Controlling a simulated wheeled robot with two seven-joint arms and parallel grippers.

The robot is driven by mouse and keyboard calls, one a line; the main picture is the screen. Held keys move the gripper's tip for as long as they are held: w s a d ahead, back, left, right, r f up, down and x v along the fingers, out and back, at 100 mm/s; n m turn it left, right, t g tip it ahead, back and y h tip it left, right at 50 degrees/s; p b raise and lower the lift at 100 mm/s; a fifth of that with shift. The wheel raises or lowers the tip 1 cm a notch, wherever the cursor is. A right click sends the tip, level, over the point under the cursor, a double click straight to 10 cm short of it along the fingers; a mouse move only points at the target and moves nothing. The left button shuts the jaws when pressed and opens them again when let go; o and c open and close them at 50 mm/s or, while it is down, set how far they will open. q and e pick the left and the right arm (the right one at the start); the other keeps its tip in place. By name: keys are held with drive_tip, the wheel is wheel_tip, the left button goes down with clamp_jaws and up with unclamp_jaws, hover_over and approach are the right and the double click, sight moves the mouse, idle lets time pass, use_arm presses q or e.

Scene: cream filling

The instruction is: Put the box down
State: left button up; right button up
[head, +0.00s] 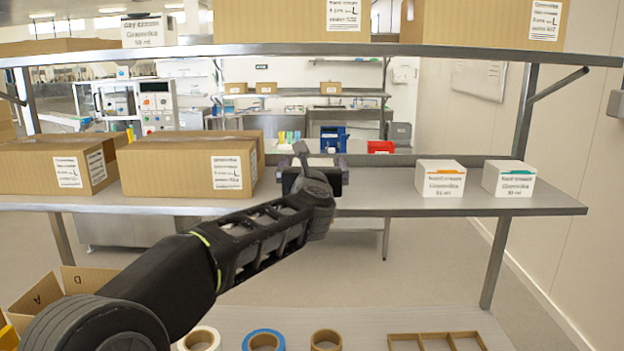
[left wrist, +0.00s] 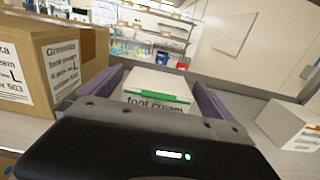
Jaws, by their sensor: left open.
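A white foot cream box (left wrist: 158,88) with a green strip on top shows in the left wrist view, between the two purple fingers of my left gripper (left wrist: 160,85). The fingers stand apart on either side of it; whether they touch it is hard to tell. In the head view my left gripper (head: 316,163) is over the middle shelf (head: 375,196), between the large cartons and two white boxes. My own wrist hides the foot cream box there. It appears to be on the shelf surface. My right gripper is not in view.
Large cardboard cartons (head: 190,163) stand left of my gripper. To its right are a white box with an orange strip (head: 440,180) and one with a teal strip (head: 509,180), with bare shelf before them. An upper shelf (head: 400,52) runs above. Tape rolls (head: 264,340) lie below.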

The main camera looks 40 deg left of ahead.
use_arm(q)
drive_tip(key=b+v, duration=0.2)
drive_tip(key=v, duration=0.8)
drive_tip(key=shift+s, duration=0.15)
drive_tip(key=shift+d, duration=0.1)
idle(0.3)
